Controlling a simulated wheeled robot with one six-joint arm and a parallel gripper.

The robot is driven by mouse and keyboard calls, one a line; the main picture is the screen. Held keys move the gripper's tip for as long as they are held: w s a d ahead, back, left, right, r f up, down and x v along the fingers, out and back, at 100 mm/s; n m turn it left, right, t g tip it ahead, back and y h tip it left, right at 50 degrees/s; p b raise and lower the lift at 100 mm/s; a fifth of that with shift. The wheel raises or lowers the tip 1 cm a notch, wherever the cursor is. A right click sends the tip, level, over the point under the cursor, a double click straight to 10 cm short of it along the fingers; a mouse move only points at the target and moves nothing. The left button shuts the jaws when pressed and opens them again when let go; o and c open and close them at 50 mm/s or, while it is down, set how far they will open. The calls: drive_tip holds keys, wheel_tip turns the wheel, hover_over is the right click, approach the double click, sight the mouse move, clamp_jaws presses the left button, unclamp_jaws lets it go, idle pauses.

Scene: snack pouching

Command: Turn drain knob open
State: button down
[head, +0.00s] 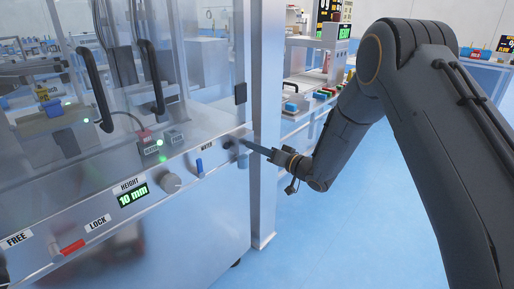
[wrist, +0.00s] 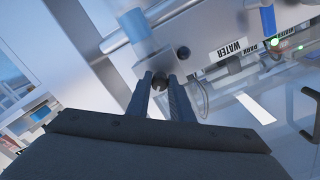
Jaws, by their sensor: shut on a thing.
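My gripper (head: 245,145) reaches from the right to a small metal valve fitting (head: 233,148) at the right end of the machine's front panel. In the wrist view the two fingers of my gripper (wrist: 163,79) are shut around a small dark round part (wrist: 160,84), which I take as the drain knob. It sits under a grey metal block (wrist: 166,52), and the fingers cover its sides. I cannot read a drain label, nor tell how far the knob is turned. A WATER label (wrist: 233,48) is to its right in the wrist view.
A blue lever (head: 199,166) sits left of the fitting, then a grey round knob (head: 171,183), a 10 mm display (head: 132,196) and a red lever (head: 72,247). A metal post (head: 264,200) stands close beside my gripper. Blue floor (head: 340,245) is clear at the right.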

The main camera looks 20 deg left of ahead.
drive_tip(key=m+p, duration=0.1)
drive_tip(key=m, duration=0.7)
drive_tip(key=shift+m+p, duration=0.3)
idle(0.3)
drive_tip(key=c, duration=1.6)
unclamp_jaws()
drive_tip(key=shift+o, duration=0.2)
drive_tip(key=v, duration=0.7)
drive_tip(key=shift+s+d+b, duration=0.2)
drive_tip(key=shift+d+b, duration=0.15)
drive_tip(key=shift+d, duration=0.05)
